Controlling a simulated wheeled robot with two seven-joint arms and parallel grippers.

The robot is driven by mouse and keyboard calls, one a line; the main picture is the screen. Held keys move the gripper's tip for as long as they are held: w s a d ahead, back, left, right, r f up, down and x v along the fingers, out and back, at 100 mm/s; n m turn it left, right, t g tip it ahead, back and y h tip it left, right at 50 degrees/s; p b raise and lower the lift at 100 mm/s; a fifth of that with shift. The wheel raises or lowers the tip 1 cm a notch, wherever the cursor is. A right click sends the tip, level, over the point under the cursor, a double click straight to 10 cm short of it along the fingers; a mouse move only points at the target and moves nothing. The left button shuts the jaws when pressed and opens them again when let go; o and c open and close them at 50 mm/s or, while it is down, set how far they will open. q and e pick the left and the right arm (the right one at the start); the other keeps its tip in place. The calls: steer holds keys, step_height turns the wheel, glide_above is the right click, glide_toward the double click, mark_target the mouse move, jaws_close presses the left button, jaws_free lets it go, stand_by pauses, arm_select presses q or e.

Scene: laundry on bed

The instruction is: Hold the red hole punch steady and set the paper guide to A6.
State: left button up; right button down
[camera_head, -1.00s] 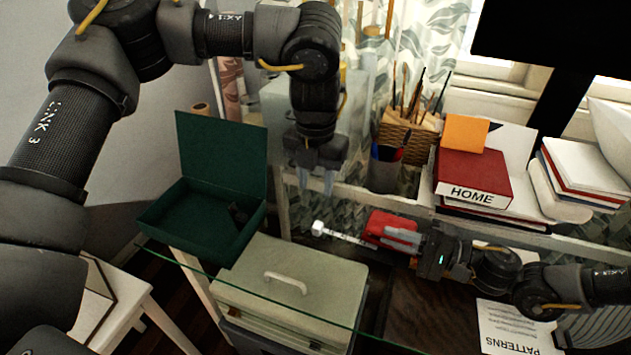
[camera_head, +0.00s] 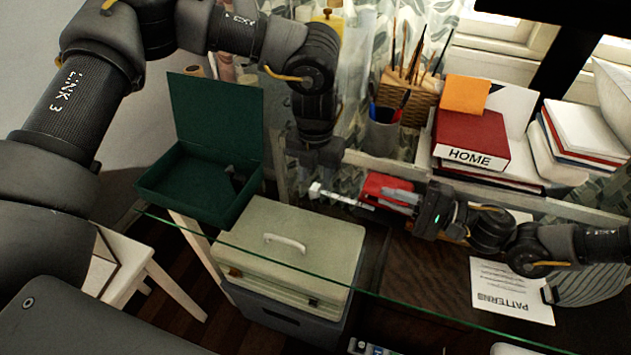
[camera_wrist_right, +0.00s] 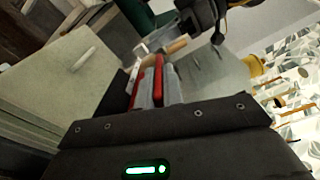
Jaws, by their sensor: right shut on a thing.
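The red hole punch (camera_head: 383,184) is held above the glass desk, in my right gripper (camera_head: 405,197), which is shut on it. It also shows in the right wrist view (camera_wrist_right: 157,72) between my grey fingers. Its pale paper guide (camera_head: 345,199) sticks out to the left and ends in a white piece (camera_head: 316,189). My left gripper (camera_head: 318,177) points down just above and around that end. Its fingers look apart; whether they touch the guide I cannot tell. The size marks on the guide are too small to read.
A green open box (camera_head: 190,190) stands at the left, and a pale case (camera_head: 290,245) with a handle is in front. A pen cup (camera_head: 382,135) and books (camera_head: 470,145) stand behind. A PATTERNS sheet (camera_head: 510,290) lies at the right.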

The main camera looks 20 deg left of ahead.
mark_target(316, 190)
arm_select(q)
steer(key=shift+f, duration=1.45)
jaws_close()
